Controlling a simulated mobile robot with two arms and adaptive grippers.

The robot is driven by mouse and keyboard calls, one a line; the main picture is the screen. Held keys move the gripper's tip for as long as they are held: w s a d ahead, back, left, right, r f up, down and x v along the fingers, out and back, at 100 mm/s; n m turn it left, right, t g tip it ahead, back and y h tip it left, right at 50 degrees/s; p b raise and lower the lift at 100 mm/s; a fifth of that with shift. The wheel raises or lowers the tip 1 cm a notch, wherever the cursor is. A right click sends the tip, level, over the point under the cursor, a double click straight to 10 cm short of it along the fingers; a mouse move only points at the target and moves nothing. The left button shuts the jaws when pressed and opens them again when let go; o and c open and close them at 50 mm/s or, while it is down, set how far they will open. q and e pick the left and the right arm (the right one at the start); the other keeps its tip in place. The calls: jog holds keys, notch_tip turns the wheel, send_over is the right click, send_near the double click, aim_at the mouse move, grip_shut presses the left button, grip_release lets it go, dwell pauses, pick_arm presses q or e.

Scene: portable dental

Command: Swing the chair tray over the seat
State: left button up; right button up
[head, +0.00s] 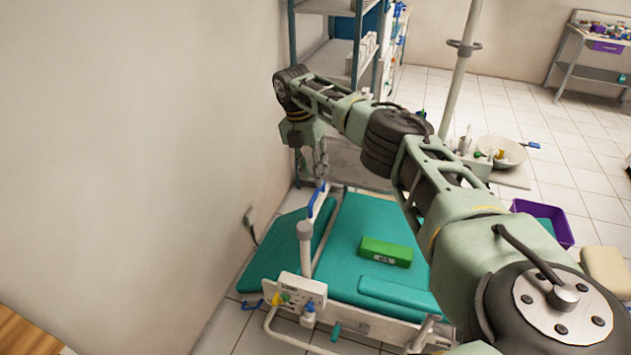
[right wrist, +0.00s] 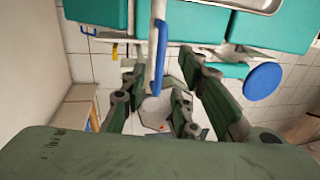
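The chair has teal cushions; its seat (head: 352,240) is right of the control panel (head: 302,290). A blue handle (head: 320,200) tops a pale post (head: 305,240) at the chair's left side. My right gripper (head: 318,172) hangs just above that handle in the head view. In the right wrist view its fingers (right wrist: 162,82) are spread, with the blue handle (right wrist: 160,55) between them in the picture; I cannot tell whether they touch. A metal tray (right wrist: 230,5) shows partly at the top of the right wrist view. My left gripper is out of view.
A green box (head: 385,251) lies on the seat. A white wall (head: 130,150) closes the left side, close to the chair. A shelf rack (head: 330,55) stands behind. A purple bin (head: 560,225) and a basin (head: 508,152) are right of my arm. Tiled floor is open farther right.

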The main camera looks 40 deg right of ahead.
notch_tip(320, 180, up, 7)
jog(key=w, duration=0.1)
jog(key=shift+w+a+r, duration=0.15)
jog(key=shift+a, duration=0.2)
